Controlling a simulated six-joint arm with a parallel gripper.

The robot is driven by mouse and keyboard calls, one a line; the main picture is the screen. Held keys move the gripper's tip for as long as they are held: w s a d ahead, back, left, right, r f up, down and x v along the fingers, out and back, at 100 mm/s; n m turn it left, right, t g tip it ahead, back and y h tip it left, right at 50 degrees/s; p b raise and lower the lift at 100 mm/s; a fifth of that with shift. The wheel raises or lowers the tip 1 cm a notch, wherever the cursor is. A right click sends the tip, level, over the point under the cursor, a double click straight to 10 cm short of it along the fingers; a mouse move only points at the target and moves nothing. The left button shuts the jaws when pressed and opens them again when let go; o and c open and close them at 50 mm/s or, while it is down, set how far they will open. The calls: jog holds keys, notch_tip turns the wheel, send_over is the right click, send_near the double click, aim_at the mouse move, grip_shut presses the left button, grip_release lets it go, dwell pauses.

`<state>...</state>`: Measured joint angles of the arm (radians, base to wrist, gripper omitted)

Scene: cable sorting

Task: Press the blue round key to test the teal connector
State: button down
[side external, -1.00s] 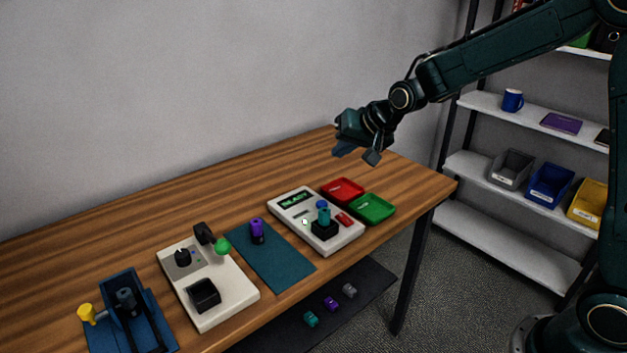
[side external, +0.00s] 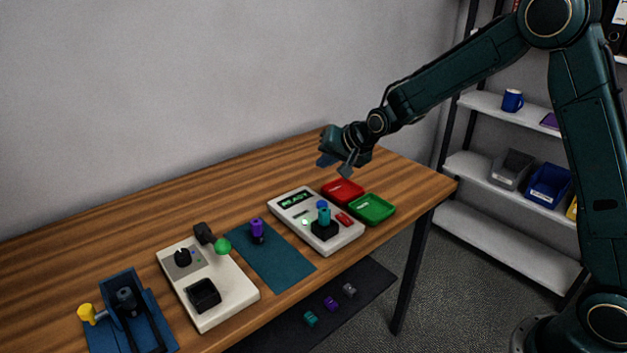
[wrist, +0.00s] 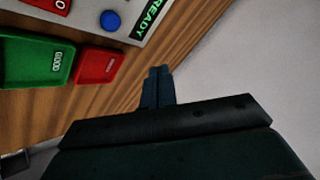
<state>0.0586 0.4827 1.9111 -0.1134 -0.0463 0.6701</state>
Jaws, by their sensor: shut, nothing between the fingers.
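The tester (side external: 287,217) is a white box with a green READY screen (side external: 296,200); the screen also shows in the wrist view (wrist: 151,17). The blue round key (side external: 322,204) lies behind the teal connector and is partly hidden by it in the side view; it shows clearly in the wrist view (wrist: 110,20). The teal connector (side external: 324,216) stands upright in the tester's black socket (side external: 324,231). My gripper (side external: 325,160) is shut and empty, in the air above and behind the tester, apart from the key. Its closed fingers show in the wrist view (wrist: 158,86).
A red tray (side external: 343,190) and a green tray (side external: 372,209) sit right of the tester. A red key (side external: 345,219) is on the tester. A purple connector (side external: 257,229) stands on the teal mat (side external: 275,268). Another white device (side external: 225,299) and a blue fixture (side external: 125,300) stand left.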

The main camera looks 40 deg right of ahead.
aim_at(325, 205)
jog(key=shift+f, duration=0.15)
jog(key=shift+f, duration=4.3)
jog(key=shift+f, duration=0.85)
jog(key=shift+r, duration=0.85)
jog(key=shift+r, duration=2.55)
